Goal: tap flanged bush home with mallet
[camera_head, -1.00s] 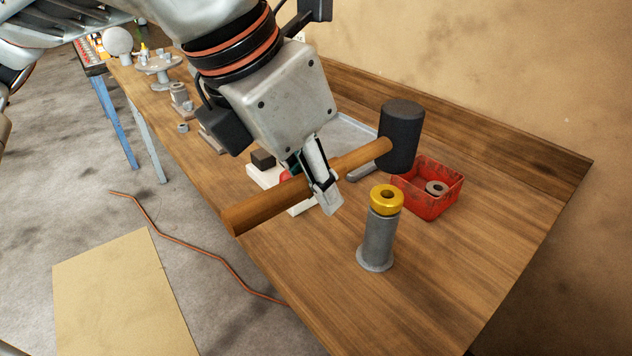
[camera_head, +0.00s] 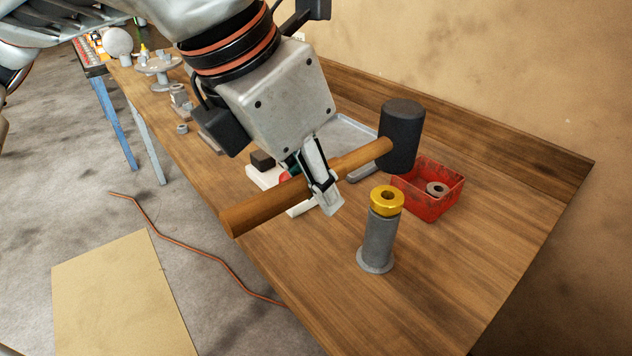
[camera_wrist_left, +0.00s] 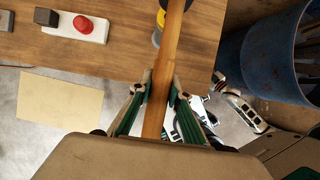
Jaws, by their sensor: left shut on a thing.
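My left gripper (camera_head: 322,192) is shut on the wooden handle of the mallet (camera_head: 402,135) and holds it above the bench. The mallet's black head is to the right of the gripper, behind the bush in the head view. The brass-coloured flanged bush (camera_head: 387,200) sits on top of a grey upright cylinder with a wide foot (camera_head: 377,243). The gripper is to the left of the bush, apart from it. In the left wrist view the handle (camera_wrist_left: 166,75) runs up between the fingers, partly covering the bush. My right gripper is not in view.
A red bin (camera_head: 440,205) with a grey ring inside stands right of the cylinder. A grey tray (camera_head: 352,135) and a white box with a red button (camera_wrist_left: 78,26) are on the wooden bench (camera_head: 450,290). A blue drum (camera_wrist_left: 262,55) shows in the wrist view.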

